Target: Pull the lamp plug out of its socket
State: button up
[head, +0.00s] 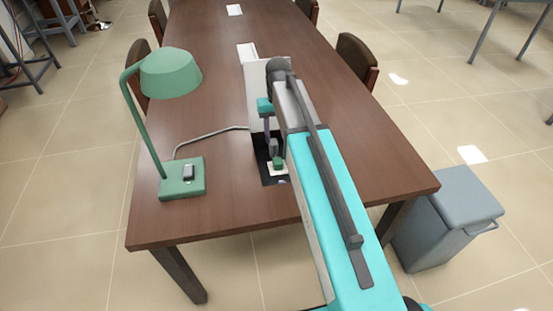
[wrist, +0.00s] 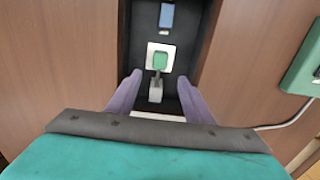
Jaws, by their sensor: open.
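The green lamp plug (head: 278,162) sits in a pale socket plate (head: 272,168) in the dark recess of the table. In the wrist view the plug (wrist: 160,61) stands on its white plate (wrist: 151,50), just beyond my fingertips. My gripper (head: 272,150) is over the recess; in the wrist view its purple fingers (wrist: 160,78) are spread and empty. A grey piece (wrist: 155,91) lies between the fingers, below the plug; I cannot tell what it is. The green lamp (head: 171,73) stands at the left, its grey cord (head: 205,134) running to the recess.
A blue item (wrist: 167,16) sits farther along the recess (wrist: 138,30). The lamp base (head: 182,178) is near the table's front left. The brown table (head: 225,205) has clear room around the lamp. Chairs (head: 357,60) line its sides, and a grey bin (head: 447,215) stands at the right.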

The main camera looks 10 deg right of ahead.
aim_at(278, 160)
jog(key=shift+f+p, duration=0.65)
jog(key=shift+f, duration=5.7)
